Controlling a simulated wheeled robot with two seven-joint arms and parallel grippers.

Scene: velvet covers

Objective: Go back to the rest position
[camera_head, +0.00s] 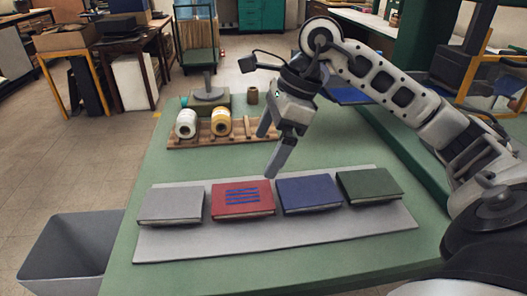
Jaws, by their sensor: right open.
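My right gripper (275,168) hangs above the green table, its fingers pointing down just behind the gap between the red and blue books. It is open, with nothing seen between its fingers. My left gripper is not in view. A row of closed books lies on a grey mat (285,235): a grey book (171,205) at the left, a red book (230,208) with blue strips on its cover, a blue book (308,193), and a green book (369,186) at the right.
Behind the books, a wooden rack (205,142) holds a white spool (186,123) and a yellow spool (221,122). A small brown pot (253,96) stands at the table's back. A grey bin (72,245) stands beside the table's left edge. The table's front left is clear.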

